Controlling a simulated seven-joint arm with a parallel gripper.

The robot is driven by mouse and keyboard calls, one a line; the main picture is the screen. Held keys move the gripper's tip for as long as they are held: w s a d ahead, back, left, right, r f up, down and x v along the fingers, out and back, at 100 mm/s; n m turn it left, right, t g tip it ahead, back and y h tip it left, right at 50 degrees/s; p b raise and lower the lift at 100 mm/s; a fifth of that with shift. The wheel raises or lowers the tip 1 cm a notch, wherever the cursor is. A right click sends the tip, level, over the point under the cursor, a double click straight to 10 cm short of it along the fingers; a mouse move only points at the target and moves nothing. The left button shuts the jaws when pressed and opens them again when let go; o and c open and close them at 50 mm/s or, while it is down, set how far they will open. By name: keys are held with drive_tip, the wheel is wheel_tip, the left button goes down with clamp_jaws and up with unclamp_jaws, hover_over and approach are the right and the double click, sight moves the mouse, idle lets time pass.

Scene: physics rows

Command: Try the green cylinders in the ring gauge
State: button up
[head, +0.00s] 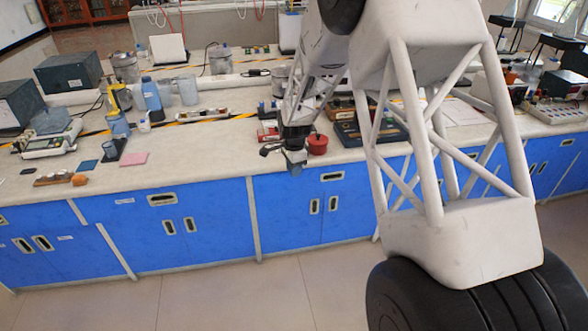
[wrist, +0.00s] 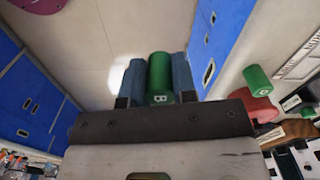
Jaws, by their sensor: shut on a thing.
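A green cylinder marked B (wrist: 160,75) is held between the two blue fingers of my gripper (wrist: 155,85). In the head view my gripper (head: 296,160) hangs at the front edge of the counter, and the held cylinder cannot be made out there. A second green cylinder, with a pale letter on its end (wrist: 257,78), shows at the right of the wrist view, by a red object (wrist: 260,108). I cannot tell whether they touch. I cannot identify the ring gauge with certainty in either view.
A red round pot-like object (head: 317,143) stands just right of my gripper, with a dark blue tray (head: 350,135) beyond it. The grey counter (head: 210,155) is clear to the left, up to a pink pad (head: 133,158). Blue cabinets (head: 290,210) drop below the edge.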

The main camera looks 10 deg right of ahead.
drive_tip(key=w+d+r+n, duration=0.1)
drive_tip(key=w+d+r, duration=0.1)
drive_tip(key=w, duration=0.8)
drive_tip(key=w+d+r+n, duration=0.1)
drive_tip(key=w+d+r, duration=0.1)
drive_tip(key=w, duration=0.8)
drive_tip(key=w+d+r+n, duration=0.1)
drive_tip(key=w+d+r, duration=0.1)
drive_tip(key=w, duration=0.9)
drive_tip(key=shift+w+d+r+n, duration=0.15)
drive_tip(key=shift+d+n, duration=0.15)
drive_tip(key=shift+d, duration=0.35)
drive_tip(key=shift+w+d+r, duration=0.1)
drive_tip(key=shift+w+d, duration=0.15)
drive_tip(key=shift+w, duration=0.5)
drive_tip(key=shift+f, duration=3.15)
drive_tip(key=shift+f, duration=0.6)
drive_tip(key=o, duration=1.3)
drive_tip(key=shift+o, duration=0.2)
drive_tip(key=shift+r, duration=0.15)
